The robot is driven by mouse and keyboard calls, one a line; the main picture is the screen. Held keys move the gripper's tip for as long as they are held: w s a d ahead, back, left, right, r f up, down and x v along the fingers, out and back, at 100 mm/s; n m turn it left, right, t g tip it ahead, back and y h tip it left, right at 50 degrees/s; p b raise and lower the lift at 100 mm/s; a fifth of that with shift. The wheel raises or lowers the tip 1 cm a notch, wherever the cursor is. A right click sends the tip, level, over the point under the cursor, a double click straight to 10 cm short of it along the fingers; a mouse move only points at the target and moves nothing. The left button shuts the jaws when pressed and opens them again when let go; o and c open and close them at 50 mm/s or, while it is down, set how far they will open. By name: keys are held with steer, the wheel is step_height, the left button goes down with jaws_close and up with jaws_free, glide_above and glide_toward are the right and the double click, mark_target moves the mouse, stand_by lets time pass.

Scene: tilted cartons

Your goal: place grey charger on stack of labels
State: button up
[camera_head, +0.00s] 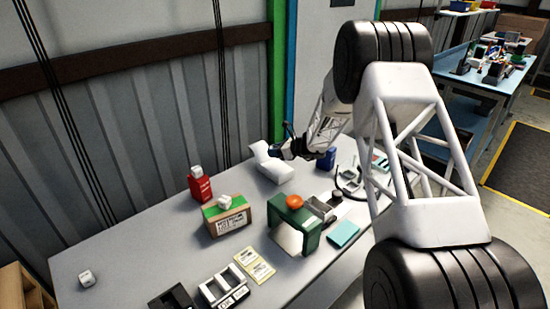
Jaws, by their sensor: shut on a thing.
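My gripper (287,150) is at the far side of the table, small and dark in this view. It is shut on a pale thing (264,153), which I take for the grey charger; its shape is unclear. A white block-like form is just below it, and I cannot tell whether they touch. Two pale yellow printed label sheets (254,266) lie flat near the front of the table, left of the green holder. I take these for the stack of labels; their thickness is hard to see. My gripper is well behind them.
A green holder (310,232) with an orange top stands mid-table. Left of it are a tilted carton (230,217) with a white cube on top and a red box (200,188). Black and white devices (222,287) lie at the front. The left part of the table (140,250) is mostly clear.

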steer(key=shift+f, duration=1.6)
steer(key=shift+f, duration=0.1)
steer(key=o, duration=0.9)
steer(key=shift+d, duration=0.1)
steer(key=v, duration=1.2)
steer(key=shift+r, duration=0.2)
